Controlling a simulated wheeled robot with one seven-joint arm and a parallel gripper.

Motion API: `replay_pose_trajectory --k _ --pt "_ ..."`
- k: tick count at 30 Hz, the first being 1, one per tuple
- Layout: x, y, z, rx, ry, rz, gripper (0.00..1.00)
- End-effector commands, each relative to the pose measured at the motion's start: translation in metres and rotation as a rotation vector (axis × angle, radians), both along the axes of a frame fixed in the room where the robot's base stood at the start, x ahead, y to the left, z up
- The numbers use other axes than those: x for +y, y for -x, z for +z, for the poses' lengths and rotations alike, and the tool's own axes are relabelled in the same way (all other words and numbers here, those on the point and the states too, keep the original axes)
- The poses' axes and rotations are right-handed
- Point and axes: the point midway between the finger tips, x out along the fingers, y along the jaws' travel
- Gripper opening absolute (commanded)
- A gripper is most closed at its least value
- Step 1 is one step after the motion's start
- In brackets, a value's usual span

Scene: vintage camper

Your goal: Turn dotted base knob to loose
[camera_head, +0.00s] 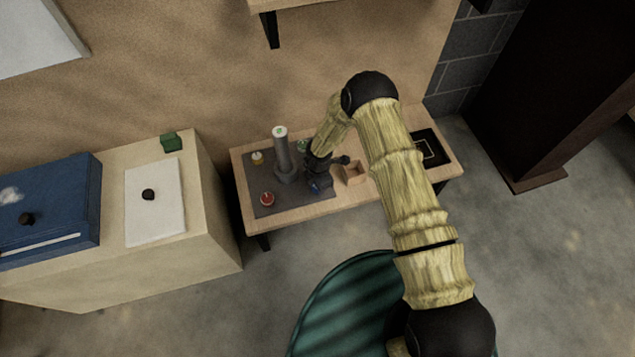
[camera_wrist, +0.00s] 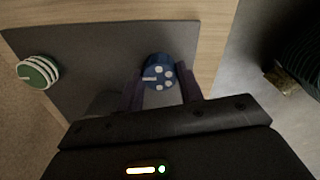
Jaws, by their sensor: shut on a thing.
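The dotted base knob is blue with white dots and a white line, and shows in the wrist view (camera_wrist: 157,72). My gripper (camera_wrist: 160,85) is shut on it, one dark finger on each side. In the head view my gripper (camera_head: 316,186) reaches down to the grey base plate (camera_head: 265,205), where only a bit of blue shows by the fingers. A grey post (camera_head: 283,155) with a white top marked green stands on the plate, left of my gripper. A green and white striped knob (camera_wrist: 38,72) sits at the left in the wrist view.
A cabinet (camera_head: 215,215) with a blue case (camera_head: 60,205) is at the left.

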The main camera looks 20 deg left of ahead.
Motion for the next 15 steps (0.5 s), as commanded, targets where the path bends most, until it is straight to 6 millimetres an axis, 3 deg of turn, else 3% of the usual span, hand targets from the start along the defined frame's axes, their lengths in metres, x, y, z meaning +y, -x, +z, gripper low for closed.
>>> replay_pose_trajectory --k 2,3,6,15 --pt "0.0011 -0.0012 0.0008 -0.003 -0.003 0.002 0.14" --pt "0.0011 -0.0012 0.0009 -0.003 -0.003 0.002 0.42" --pt "0.0009 -0.0011 0.0008 -0.003 -0.003 0.001 0.58" --pt "0.0003 -0.0004 0.0017 -0.001 -0.001 0.0 0.58"
